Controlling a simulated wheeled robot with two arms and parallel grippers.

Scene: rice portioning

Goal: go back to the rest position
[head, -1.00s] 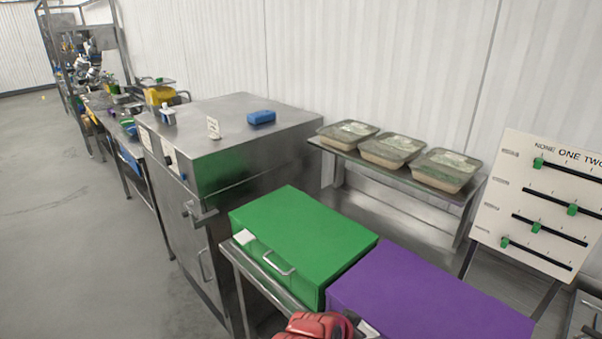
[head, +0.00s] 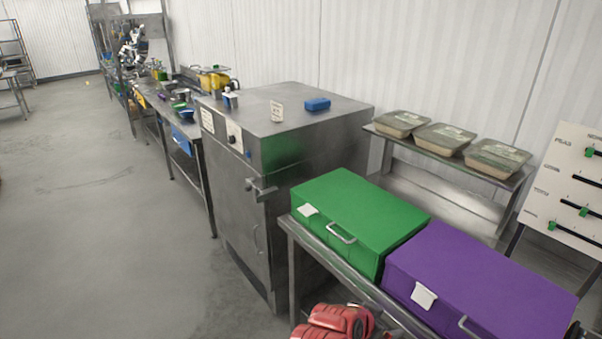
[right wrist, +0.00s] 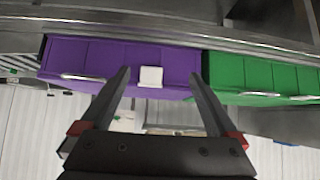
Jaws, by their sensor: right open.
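My right gripper (right wrist: 160,74) shows in the right wrist view with its two dark fingers spread apart and nothing between them. Past the fingertips are the purple box (right wrist: 100,58) with a white label and the green box (right wrist: 250,75), in a picture that looks upside down. In the head view a red part of my arm shows at the bottom edge, in front of the metal table; the fingers cannot be made out there. My left gripper is not in view.
The green box (head: 360,215) and purple box (head: 480,285) stand side by side on a metal table. Lidded trays (head: 445,138) sit on a shelf. The floor (head: 90,220) at left is clear.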

